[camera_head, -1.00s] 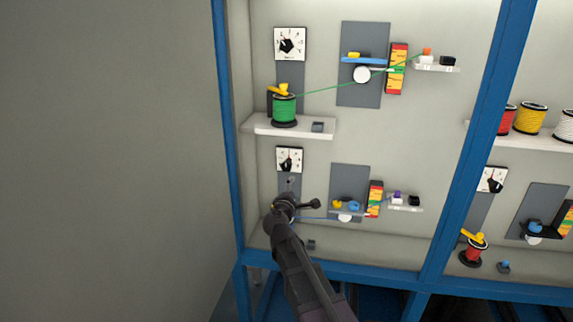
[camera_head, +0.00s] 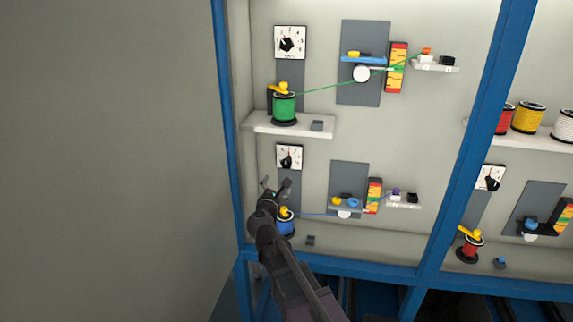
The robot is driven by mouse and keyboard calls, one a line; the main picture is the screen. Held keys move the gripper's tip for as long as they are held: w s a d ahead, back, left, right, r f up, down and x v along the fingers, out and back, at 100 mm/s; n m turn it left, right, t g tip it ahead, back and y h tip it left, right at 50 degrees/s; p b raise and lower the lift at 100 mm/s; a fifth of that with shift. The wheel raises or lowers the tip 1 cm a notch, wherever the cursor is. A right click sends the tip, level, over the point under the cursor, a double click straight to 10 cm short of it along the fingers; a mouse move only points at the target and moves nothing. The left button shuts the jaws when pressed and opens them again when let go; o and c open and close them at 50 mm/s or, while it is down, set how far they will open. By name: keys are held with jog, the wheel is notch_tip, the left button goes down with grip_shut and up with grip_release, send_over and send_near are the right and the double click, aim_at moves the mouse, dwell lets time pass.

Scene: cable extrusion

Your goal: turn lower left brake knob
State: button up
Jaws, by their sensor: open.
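The lower left brake knob is a black pointer knob (camera_head: 286,161) on a white square dial (camera_head: 295,151), mounted on a grey strip on the left of the lower row. My gripper (camera_head: 276,183) is just below this dial, with its fingers open and pointing up. It holds nothing and appears apart from the knob. The knob is in clear view. The blue spool (camera_head: 288,225) with its yellow top stands below, partly hidden by my gripper and arm.
Above is a shelf (camera_head: 252,124) with a green spool (camera_head: 284,107) and another dial (camera_head: 289,42). To the right is a grey panel (camera_head: 349,174) with small rollers. A blue frame post (camera_head: 229,150) runs along the left side.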

aim_at(286, 165)
jog(key=shift+w, duration=0.1)
jog(key=w+d, duration=0.1)
jog(key=w, duration=0.8)
jog(key=w+d, duration=0.1)
jog(key=w, duration=0.3)
jog(key=shift+w+d, duration=0.2)
jog(key=shift+d, duration=0.15)
jog(key=c, duration=1.1)
